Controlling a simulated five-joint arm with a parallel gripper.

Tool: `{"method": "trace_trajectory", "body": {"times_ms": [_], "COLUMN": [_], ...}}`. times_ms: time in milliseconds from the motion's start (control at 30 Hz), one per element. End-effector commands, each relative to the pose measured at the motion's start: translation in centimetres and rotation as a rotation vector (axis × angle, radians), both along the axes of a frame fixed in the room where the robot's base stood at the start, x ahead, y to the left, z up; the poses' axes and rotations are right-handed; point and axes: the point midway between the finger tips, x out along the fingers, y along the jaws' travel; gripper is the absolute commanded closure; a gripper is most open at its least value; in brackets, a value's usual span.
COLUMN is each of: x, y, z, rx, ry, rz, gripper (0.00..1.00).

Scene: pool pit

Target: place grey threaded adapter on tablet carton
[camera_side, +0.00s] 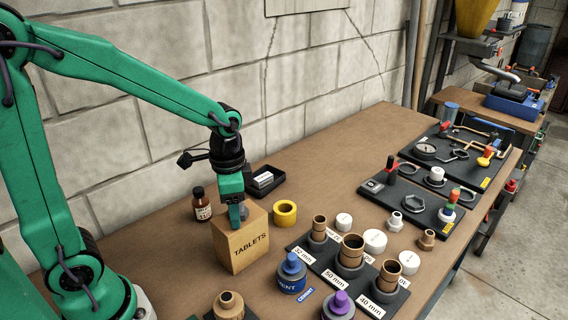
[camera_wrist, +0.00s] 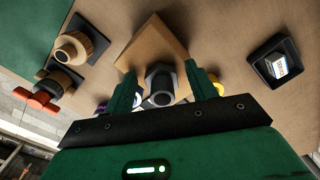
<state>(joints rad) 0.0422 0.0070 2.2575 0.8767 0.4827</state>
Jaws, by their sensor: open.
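The tablet carton (camera_side: 238,247), a tan box marked TABLETS, stands upright on the bench in the side view. Its top also shows in the wrist view (camera_wrist: 152,42). The grey threaded adapter (camera_wrist: 160,77) is on the carton's top, between my finger tips in the wrist view. In the side view only a bit of the adapter (camera_side: 244,212) shows beside my fingers. My gripper (camera_side: 238,216) points down over the carton top. Its fingers are open, one on each side of the adapter, with a visible gap in the wrist view (camera_wrist: 162,84).
A brown bottle (camera_side: 202,204) stands left of the carton, and a yellow ring (camera_side: 285,213) stands close on its right. A black tray (camera_side: 275,189) lies behind. A black board with labelled brown fittings (camera_side: 350,252) and a blue cement tin (camera_side: 291,274) are in front and right.

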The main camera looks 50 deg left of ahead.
Motion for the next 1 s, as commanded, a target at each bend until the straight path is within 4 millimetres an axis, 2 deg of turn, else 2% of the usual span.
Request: {"method": "trace_trajectory", "body": {"times_ms": [167, 367, 800, 1000], "x": [0.0, 0.1, 0.1, 0.0], "y": [0.0, 0.0, 0.0, 0.0], "z": [0.7, 2.7, 9.6, 11.7], "rx": [0.000, 0.000, 0.000, 0.000], "ry": [-0.001, -0.004, -0.004, -0.002], "rz": [0.000, 0.000, 0.000, 0.000], "gripper": [0.44, 0.44, 0.44, 0.44]}}
